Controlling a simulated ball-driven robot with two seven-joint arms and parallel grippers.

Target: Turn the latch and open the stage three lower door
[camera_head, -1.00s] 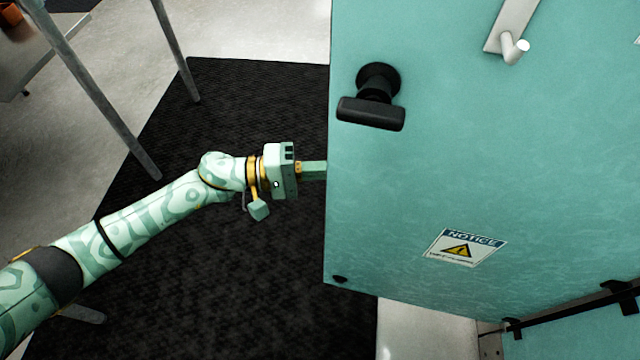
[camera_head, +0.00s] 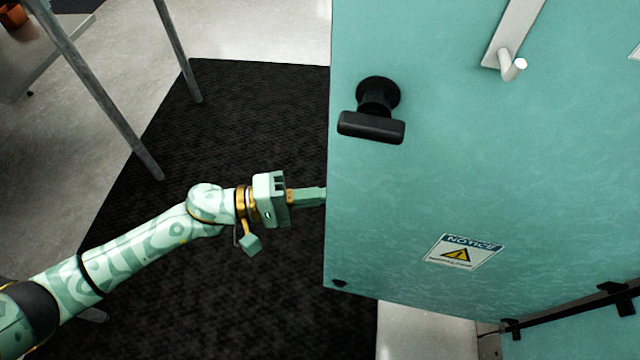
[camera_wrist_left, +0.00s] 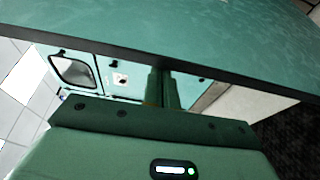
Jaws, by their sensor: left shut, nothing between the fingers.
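The teal door (camera_head: 450,180) stands swung open, filling the right of the head view. Its black latch handle (camera_head: 372,126) is near the door's upper left, its bar lying about level. My left gripper (camera_head: 318,196) is shut and empty at the door's left edge. Its fingertips reach behind that edge, so their ends are hidden in the head view. In the left wrist view the shut fingers (camera_wrist_left: 163,90) extend to the underside of the dark door edge (camera_wrist_left: 160,65); I cannot tell whether they touch it. My right gripper is in neither view.
A notice label (camera_head: 463,252) is on the door, and a pale metal handle (camera_head: 512,65) is at upper right. A black mat (camera_head: 230,110) covers the floor left of the door. A grey-legged table (camera_head: 100,95) stands at upper left.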

